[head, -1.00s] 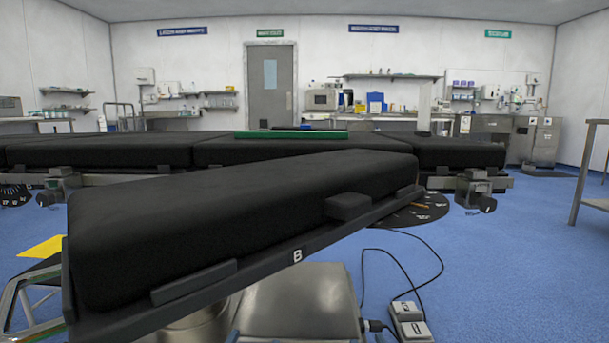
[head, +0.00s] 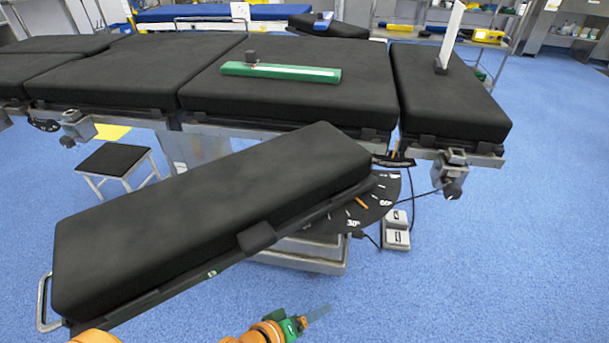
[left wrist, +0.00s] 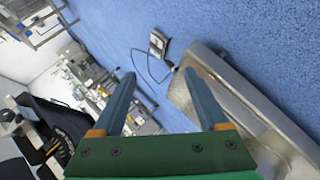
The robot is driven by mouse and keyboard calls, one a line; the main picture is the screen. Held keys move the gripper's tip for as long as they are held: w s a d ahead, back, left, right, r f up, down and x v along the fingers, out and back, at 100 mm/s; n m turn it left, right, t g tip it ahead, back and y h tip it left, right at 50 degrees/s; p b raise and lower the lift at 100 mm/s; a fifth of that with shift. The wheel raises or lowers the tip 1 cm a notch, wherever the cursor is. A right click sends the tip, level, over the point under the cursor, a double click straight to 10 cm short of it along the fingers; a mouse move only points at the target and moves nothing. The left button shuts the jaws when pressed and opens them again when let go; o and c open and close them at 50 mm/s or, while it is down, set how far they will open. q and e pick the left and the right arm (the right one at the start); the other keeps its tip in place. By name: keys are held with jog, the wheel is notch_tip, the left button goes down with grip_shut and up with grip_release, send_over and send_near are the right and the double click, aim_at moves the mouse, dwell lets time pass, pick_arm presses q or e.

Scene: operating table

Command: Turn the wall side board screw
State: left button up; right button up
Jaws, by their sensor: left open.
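A padded black board (head: 215,215) is angled out from the near side of the operating table (head: 295,85), above a dark angle dial (head: 362,205). Another black board (head: 345,29) shows beyond the table's far side. A clamp with a dark knob (head: 453,188) hangs under the right table section, and another clamp (head: 76,126) hangs at the left. I cannot tell a screw on the far board. My left gripper (head: 318,313) is low in front of the near board, apart from it. In the left wrist view it is open and empty (left wrist: 160,72). My right gripper is not in view.
A green level-like bar (head: 280,72) lies on the table, and a white upright panel (head: 450,35) stands at the right. A foot pedal (head: 397,230) with cables is on the floor. A stool (head: 113,160) stands at the left. Blue floor is clear at the right.

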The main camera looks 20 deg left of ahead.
pick_arm(q)
jog(key=w+a+r+n+t+y+p, duration=0.2)
jog(key=a+r+n+t+y+p, duration=0.3)
jog(key=r+n, duration=0.55)
jog(key=w+a+r+n+t+y+p, duration=0.2)
jog(key=a+r+n+t+y+p, duration=0.15)
jog(key=a+r+n, duration=0.6)
jog(key=w+n, duration=0.3)
jog(key=w, duration=0.3)
jog(key=shift+r, duration=0.25)
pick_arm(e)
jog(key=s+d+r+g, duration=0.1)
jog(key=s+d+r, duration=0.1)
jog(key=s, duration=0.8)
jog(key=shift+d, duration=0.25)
pick_arm(q)
jog(key=shift+w+g, duration=0.1)
jog(key=shift+g, duration=0.15)
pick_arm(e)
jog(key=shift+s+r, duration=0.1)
pick_arm(q)
grip_shut()
